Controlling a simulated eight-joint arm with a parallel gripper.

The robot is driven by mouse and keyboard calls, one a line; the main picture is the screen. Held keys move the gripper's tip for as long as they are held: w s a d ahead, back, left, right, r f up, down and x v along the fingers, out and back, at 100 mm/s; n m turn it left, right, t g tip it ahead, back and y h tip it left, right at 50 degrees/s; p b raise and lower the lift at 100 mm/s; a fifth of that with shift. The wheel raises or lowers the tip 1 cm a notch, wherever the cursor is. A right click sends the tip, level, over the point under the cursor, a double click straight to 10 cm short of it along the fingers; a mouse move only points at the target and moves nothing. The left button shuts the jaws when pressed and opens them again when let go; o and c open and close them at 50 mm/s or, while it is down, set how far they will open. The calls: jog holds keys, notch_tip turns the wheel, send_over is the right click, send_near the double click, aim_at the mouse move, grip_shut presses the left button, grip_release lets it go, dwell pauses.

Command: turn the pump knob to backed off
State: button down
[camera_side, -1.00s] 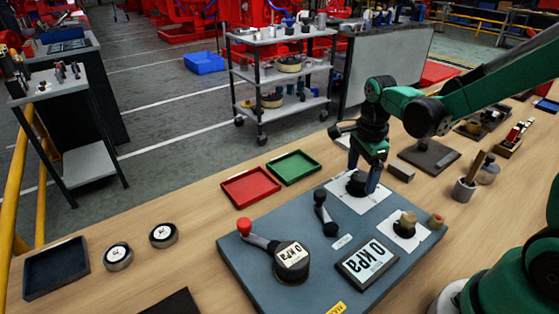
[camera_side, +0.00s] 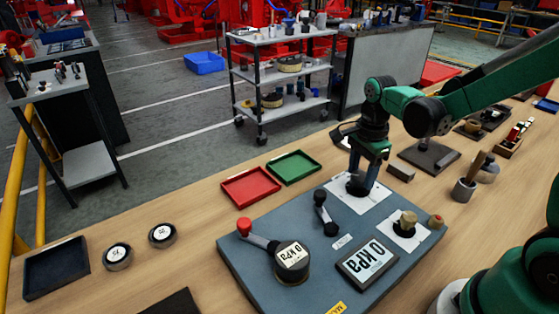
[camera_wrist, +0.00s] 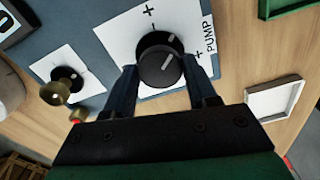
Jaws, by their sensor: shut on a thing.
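The pump knob (camera_wrist: 160,62) is a round black knob with a pale pointer line. It sits on a white plate (camera_wrist: 118,35) marked PUMP, with plus and minus signs around it. My gripper (camera_wrist: 161,68) has one finger on each side of the knob and is shut on it. The pointer line slants up and to the right in the wrist view.
A black lever (camera_side: 325,213), a red-knobbed crank (camera_side: 262,240), a kPa display (camera_side: 367,261) and a brass knob (camera_side: 407,222) share the panel. Red (camera_side: 250,199) and green (camera_side: 318,176) trays lie behind it. A dark block (camera_side: 401,172) stands to the right.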

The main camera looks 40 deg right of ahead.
jog(key=n, duration=1.3)
jog(key=shift+n, duration=0.4)
jog(key=n, duration=1.3)
jog(key=shift+n, duration=0.3)
jog(key=shift+c, duration=1.3)
grip_release()
jog(key=shift+r, duration=0.1)
